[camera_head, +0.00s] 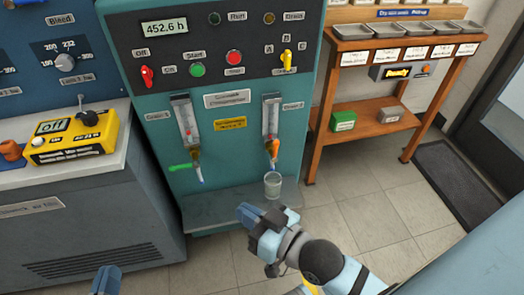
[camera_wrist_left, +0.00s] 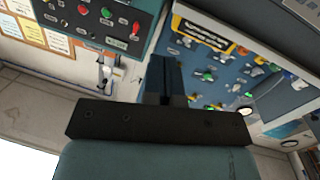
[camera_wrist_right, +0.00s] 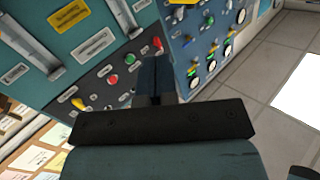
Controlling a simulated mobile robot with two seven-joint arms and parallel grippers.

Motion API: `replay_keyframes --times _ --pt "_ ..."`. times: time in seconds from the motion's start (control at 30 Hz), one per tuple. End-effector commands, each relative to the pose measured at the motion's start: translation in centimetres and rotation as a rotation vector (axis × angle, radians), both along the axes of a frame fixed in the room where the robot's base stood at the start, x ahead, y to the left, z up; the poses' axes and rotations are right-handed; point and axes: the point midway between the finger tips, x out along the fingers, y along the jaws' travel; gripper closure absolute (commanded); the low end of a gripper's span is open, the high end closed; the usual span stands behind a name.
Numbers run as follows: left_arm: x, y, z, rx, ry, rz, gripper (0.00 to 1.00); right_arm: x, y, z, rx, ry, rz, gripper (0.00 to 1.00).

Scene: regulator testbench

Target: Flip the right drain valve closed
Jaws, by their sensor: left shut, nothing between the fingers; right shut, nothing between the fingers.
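The right drain valve (camera_head: 274,148) has an orange handle, under the right sight glass on the teal cabinet in the head view. The handle stands close to upright, slightly tilted, in line with the spout. A clear cup (camera_head: 272,184) stands below that spout. My right gripper (camera_head: 243,212) is shut and empty, in front of and below the valve, left of the cup in the picture and apart from both. My left gripper (camera_head: 106,278) is shut and empty at the bottom edge, far from the valve. The fingers also show shut in the left wrist view (camera_wrist_left: 165,80) and right wrist view (camera_wrist_right: 152,78).
The left drain valve (camera_head: 182,167) has a green handle lying sideways. The cabinet's control panel (camera_head: 215,45) has knobs and buttons above. A yellow device (camera_head: 68,138) lies on the left bench. A wooden shelf (camera_head: 372,118) stands right. The floor before the cabinet is open.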

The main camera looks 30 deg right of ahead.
Motion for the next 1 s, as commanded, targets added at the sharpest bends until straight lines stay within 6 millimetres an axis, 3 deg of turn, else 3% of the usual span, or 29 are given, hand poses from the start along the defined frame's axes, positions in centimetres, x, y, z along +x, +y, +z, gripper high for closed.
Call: replay_keyframes --times 0.47,0.73,1.0 --pt "0.0 0.1 0.9 0.007 0.016 0.007 1.0 0.7 0.0 0.2 -0.024 0.039 -0.004 1.0" --pt "0.0 1.3 3.9 0.098 0.138 0.035 1.0 6.3 -0.5 -1.5 -0.197 0.372 -0.084 1.0" --pt "-1.4 3.4 5.8 0.209 0.296 0.067 1.0 13.0 -3.6 -3.5 -0.411 0.774 -0.335 1.0"
